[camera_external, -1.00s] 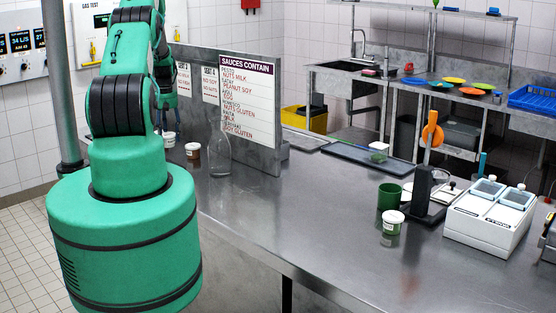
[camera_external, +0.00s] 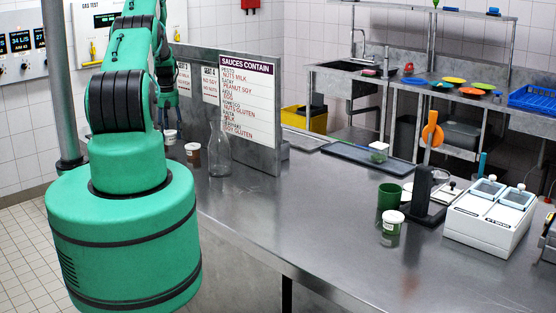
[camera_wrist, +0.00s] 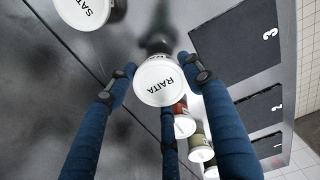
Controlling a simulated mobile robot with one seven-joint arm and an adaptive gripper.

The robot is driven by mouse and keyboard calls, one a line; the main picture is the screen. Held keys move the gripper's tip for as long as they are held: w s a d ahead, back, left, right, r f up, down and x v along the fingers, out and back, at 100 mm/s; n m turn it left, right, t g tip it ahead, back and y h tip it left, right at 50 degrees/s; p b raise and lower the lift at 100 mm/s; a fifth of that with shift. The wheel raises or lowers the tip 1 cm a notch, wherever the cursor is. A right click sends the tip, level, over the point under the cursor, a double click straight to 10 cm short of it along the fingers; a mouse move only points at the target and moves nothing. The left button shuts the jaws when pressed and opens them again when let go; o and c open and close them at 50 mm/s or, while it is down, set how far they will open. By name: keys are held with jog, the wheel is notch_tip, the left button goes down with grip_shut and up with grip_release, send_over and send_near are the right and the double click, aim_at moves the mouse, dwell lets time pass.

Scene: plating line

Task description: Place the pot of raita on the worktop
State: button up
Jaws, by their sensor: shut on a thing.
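The pot of raita (camera_wrist: 160,82) has a white lid lettered RAITA and shows in the middle of the wrist view. My gripper (camera_wrist: 160,85) has blue fingers, which are closed around this pot from several sides. The pot's underside is hidden, so I cannot tell if it touches a surface. In the external view my gripper (camera_external: 169,105) is at the left, partly behind my arm. A white-lidded pot (camera_external: 170,136) shows just below it, and I cannot tell whether it is the raita. The steel worktop (camera_external: 330,225) stretches to the right.
A pot lettered SAT (camera_wrist: 90,10) is at the wrist view's upper left. Several lidded pots (camera_wrist: 197,146) stand beside numbered dark panels (camera_wrist: 254,106). A glass bottle (camera_external: 219,155) and sauce sign (camera_external: 248,100) stand near my arm. The worktop's middle is clear.

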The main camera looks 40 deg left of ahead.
aim_at(170, 140)
jog(key=shift+f+p, duration=0.45)
jog(key=shift+f, duration=1.25)
jog(key=shift+f, duration=0.15)
jog(key=o, duration=1.2)
jog(key=shift+r, duration=0.2)
jog(key=shift+r+b, duration=1.15)
jog(key=shift+r, duration=4.85)
